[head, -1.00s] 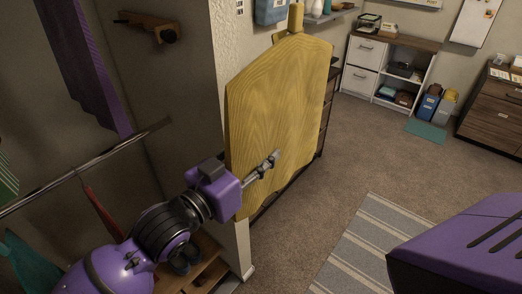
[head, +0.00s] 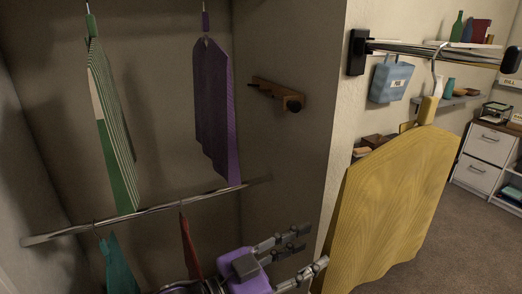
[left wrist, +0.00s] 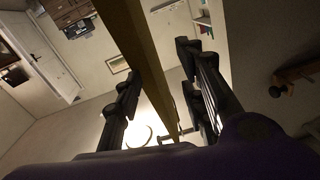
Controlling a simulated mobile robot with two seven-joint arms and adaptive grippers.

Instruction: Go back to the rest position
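My left gripper (head: 314,246) is at the bottom of the head view, its fingers spread apart with nothing seen held. A yellow garment (head: 395,205) hangs from the hook on the right, and the fingertips are close to its left edge in the picture. In the left wrist view, the two fingers (left wrist: 160,76) stand apart, and the yellow garment's edge (left wrist: 130,30) runs between them in the picture. I cannot tell whether a finger touches it. My right gripper is in neither view.
A closet on the left holds a striped green garment (head: 115,125), a purple one (head: 213,105) and a rod (head: 140,215) with teal and red pieces. A wooden peg rail (head: 277,94) and a metal rail (head: 440,52) stick out from the walls. Free floor (head: 470,240) lies at right.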

